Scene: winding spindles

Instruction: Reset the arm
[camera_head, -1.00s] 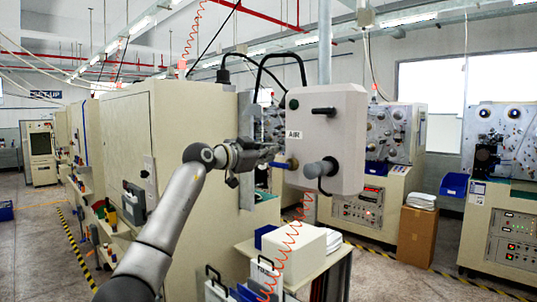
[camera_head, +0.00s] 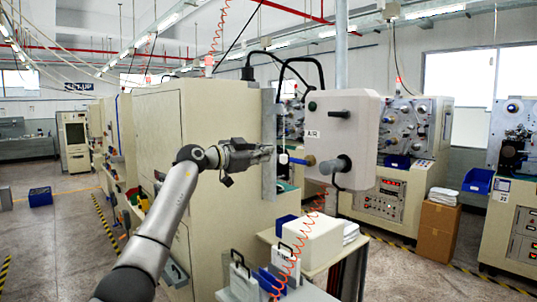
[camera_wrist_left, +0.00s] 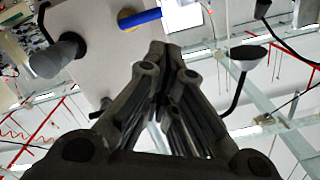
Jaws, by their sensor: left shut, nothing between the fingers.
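My left arm comes in from the lower left in the head view, bent at the elbow. Its gripper (camera_head: 262,153) is raised in front of the beige cabinet (camera_head: 190,190), pointing right toward the AIR control box (camera_head: 341,135). The fingers are shut with nothing between them; the left wrist view shows them together (camera_wrist_left: 160,75). The tips seem close to the blue-handled valve (camera_head: 299,160) on the box, but I cannot tell the gap. In the wrist view the blue handle (camera_wrist_left: 140,19) and a grey knob (camera_wrist_left: 58,57) lie beyond the fingers. My right gripper is not in view.
A grey knob (camera_head: 336,166) juts from the box front, with a coiled red hose hanging below. A white box (camera_head: 309,240) sits on a small table at the lower middle. Winding machines (camera_head: 407,150) stand behind. Open floor (camera_head: 50,240) lies to the left.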

